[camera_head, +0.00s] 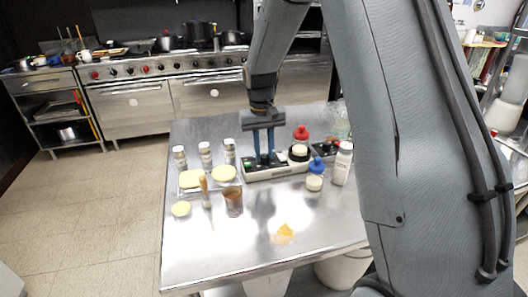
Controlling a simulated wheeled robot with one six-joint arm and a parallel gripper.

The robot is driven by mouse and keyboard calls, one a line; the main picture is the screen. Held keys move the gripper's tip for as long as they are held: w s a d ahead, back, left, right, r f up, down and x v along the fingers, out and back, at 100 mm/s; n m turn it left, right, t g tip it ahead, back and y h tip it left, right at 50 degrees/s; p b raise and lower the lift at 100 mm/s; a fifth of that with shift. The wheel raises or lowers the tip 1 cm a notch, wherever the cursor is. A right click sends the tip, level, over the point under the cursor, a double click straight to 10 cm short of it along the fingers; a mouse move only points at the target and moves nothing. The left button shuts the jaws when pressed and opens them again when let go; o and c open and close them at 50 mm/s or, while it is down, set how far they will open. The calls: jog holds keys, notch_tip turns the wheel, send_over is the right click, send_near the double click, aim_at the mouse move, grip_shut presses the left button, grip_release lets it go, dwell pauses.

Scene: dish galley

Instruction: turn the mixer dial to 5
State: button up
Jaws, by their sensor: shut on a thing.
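The mixer (278,172) is a low pale box with a dark top, standing near the middle of the steel table. A green spot shows at the left of its top, and a round cream-topped part (299,152) sits at its right. My gripper (264,159) points straight down over the left half of the mixer, with its two blue fingers close together. The fingers are shut on the dial, which is mostly hidden between them. The dial's marks and setting are too small to read.
Several jars (205,154) stand left of the mixer, behind two yellow-topped dishes. A brown cup (233,201) and a wooden-handled brush (205,192) stand in front. A red-topped item (301,133), a blue-topped item (317,165) and a white bottle (342,164) crowd the right. The front table is mostly clear.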

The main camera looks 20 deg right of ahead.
aim_at(263, 156)
dwell(0.4)
jog(key=o, duration=1.1)
jog(key=shift+c, duration=0.2)
jog(key=shift+r, duration=0.1)
jog(key=r+b, duration=0.1)
jog(key=r, duration=0.3)
jog(key=r+b, duration=0.1)
jog(key=r, duration=0.2)
jog(key=shift+a+r, duration=0.2)
jog(key=shift+r, duration=0.15)
jog(key=shift+n+t+y, duration=0.3)
jog(key=shift+t, duration=0.2)
jog(key=s+f, duration=0.2)
jog(key=s, duration=0.6)
jog(key=s+f, duration=0.3)
jog(key=s, duration=0.5)
jog(key=s+f, duration=0.2)
jog(key=s, duration=0.6)
jog(key=shift+s+d+f, duration=0.2)
jog(key=shift+s+d, duration=0.1)
